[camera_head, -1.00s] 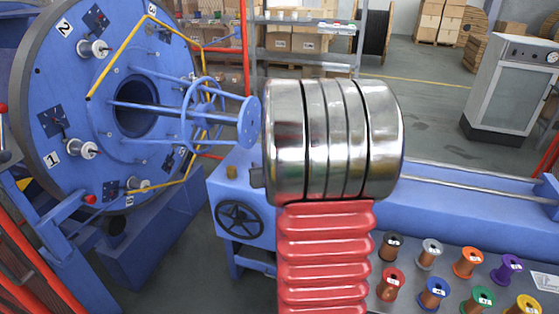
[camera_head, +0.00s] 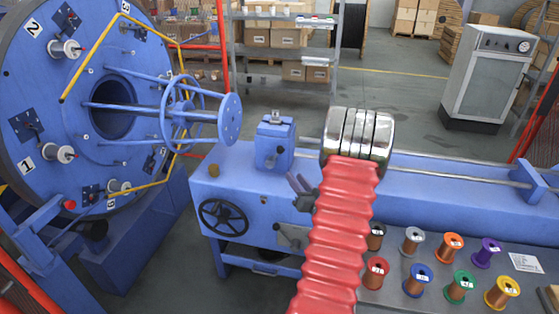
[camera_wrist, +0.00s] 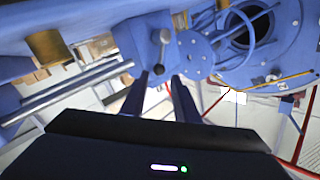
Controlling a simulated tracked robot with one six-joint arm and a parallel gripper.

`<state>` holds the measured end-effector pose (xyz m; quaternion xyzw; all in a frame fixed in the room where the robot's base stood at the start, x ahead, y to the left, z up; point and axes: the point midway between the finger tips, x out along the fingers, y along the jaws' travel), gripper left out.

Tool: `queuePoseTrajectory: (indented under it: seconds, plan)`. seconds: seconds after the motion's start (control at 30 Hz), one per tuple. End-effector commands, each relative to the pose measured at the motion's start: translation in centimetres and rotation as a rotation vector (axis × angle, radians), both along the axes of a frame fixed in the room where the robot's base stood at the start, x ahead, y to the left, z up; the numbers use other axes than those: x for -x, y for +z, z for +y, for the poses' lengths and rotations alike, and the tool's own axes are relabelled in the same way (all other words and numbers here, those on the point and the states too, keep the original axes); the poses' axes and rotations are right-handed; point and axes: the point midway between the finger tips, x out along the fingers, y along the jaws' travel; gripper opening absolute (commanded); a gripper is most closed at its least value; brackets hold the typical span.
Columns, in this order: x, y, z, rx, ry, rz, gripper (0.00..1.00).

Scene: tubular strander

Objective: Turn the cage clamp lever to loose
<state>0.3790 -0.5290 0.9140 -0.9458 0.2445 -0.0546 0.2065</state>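My gripper (camera_head: 299,188) shows in the head view as dark fingers pointing left, in front of the blue machine bed and below a blue block (camera_head: 274,143). In the wrist view my gripper (camera_wrist: 160,80) has its two dark fingers apart with nothing between them. Beyond the fingertips, a grey lever (camera_wrist: 163,48) with rounded ends sits on the blue block (camera_wrist: 138,44). I cannot tell for sure that this is the cage clamp lever, or its setting. A grey plate (camera_head: 291,236) with a small dark part is on the bed's front.
The large numbered blue disc (camera_head: 60,110) with bobbins and yellow bars stands at left. A black handwheel (camera_head: 223,217) is on the bed's front. Several coloured spools (camera_head: 420,278) stand on a grey tray at lower right. A shelf (camera_head: 285,50) with boxes is behind.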

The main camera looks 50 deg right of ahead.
Motion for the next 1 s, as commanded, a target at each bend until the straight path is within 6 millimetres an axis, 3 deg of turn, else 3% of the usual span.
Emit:
queuePoseTrajectory:
  seconds: [0.43, 1.0]
  plan:
    - [-1.1, 0.0, -0.6, 0.001, 0.000, 0.003, 0.28]
    - [-8.4, 0.0, -4.6, 0.001, 0.001, 0.003, 0.28]
